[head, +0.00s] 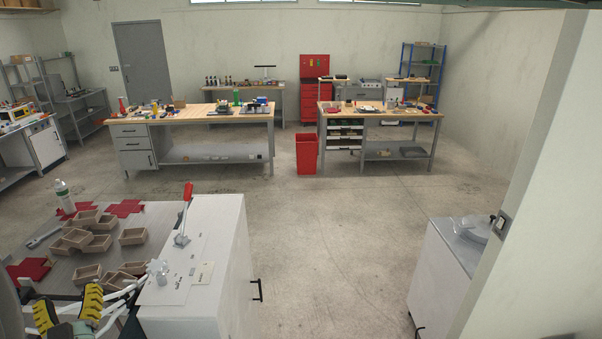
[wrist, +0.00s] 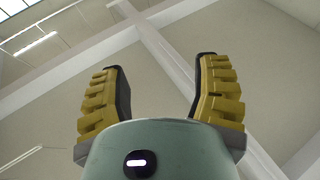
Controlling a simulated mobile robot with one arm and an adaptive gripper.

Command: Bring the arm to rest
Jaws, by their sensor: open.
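My gripper (head: 68,307) is at the lower left of the head view, with two yellow-and-black fingers pointing up. It is open and empty. In the wrist view my gripper (wrist: 161,85) shows its fingers spread apart, with only the ceiling and wall beyond them. In the head view it appears in front of the near edge of a grey worktop (head: 170,217); the gap between it and the worktop cannot be judged. Part of my arm is cut off by the picture's lower left corner.
Several small open boxes (head: 133,236) lie on the worktop with red pieces (head: 126,208) and a bottle (head: 64,196). A white cabinet (head: 222,255) carries a red-handled lever device (head: 185,215). Open floor (head: 330,240) lies right of it. A white wall (head: 525,190) stands at the right.

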